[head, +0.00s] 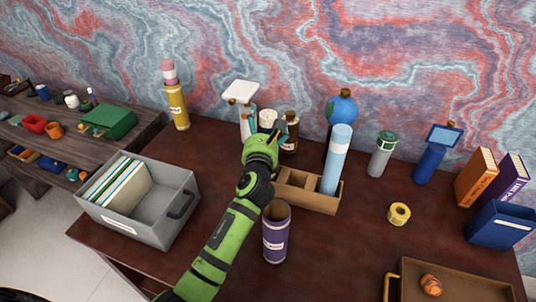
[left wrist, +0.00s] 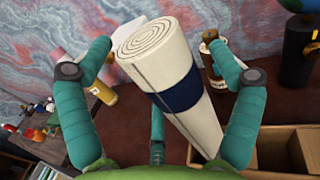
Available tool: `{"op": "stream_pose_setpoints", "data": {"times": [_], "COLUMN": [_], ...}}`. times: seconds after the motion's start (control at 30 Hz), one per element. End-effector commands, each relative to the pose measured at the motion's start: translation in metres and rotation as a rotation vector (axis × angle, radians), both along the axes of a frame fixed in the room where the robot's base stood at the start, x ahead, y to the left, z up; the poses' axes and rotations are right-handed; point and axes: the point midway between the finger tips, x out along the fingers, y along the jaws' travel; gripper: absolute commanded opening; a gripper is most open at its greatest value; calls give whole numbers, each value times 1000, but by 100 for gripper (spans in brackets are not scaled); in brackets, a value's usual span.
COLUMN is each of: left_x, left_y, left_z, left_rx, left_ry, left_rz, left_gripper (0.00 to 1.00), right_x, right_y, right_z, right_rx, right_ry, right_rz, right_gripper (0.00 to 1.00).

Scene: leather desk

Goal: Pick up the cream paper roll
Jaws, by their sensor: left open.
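The cream paper roll (left wrist: 158,62) shows large in the left wrist view, with a spiral end and a dark blue band. It leans in that picture, and its lower end is hidden near the wooden organizer (left wrist: 272,148). In the head view only its pale top (head: 267,117) shows, just beyond my left gripper. My left gripper (head: 264,134) is open, with its teal fingers on either side of the roll in the left wrist view. Gaps show between the fingers and the roll. My right gripper is in neither view.
A light blue roll (head: 336,160) stands in the organizer (head: 318,200), right of my gripper. A purple cup (head: 276,235) is in front, a grey bin (head: 165,212) left.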

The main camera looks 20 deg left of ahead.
Motion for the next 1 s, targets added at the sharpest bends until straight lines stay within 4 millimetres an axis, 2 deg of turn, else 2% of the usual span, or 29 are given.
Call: {"op": "stream_pose_setpoints", "data": {"times": [0.07, 0.1, 0.17, 0.2, 0.27, 0.3, 0.67, 0.77, 1.0], "left_x": [0, 0, 0, 0, 0, 0, 0, 0, 0], "left_y": [0, 0, 0, 0, 0, 0, 0, 0, 0], "left_z": [0, 0, 0, 0, 0, 0, 4, 16, 64], "left_rx": [0, 0, 0, 0, 0, 0, 1, 3, 2], "left_ry": [0, 0, 0, 0, 0, 0, -3, -7, -10], "left_rz": [0, 0, 0, 0, 0, 0, 0, 0, -1], "left_gripper": [91, 75, 51, 35, 11, 5, 5, 5, 5], "right_x": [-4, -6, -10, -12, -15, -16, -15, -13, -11], "right_y": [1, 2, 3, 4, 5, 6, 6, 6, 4], "right_z": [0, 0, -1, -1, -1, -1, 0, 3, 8], "right_rx": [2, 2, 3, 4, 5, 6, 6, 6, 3], "right_ry": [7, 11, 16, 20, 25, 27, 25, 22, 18], "right_rz": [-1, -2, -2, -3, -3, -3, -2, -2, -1], "right_gripper": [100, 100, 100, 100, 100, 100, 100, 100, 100]}}
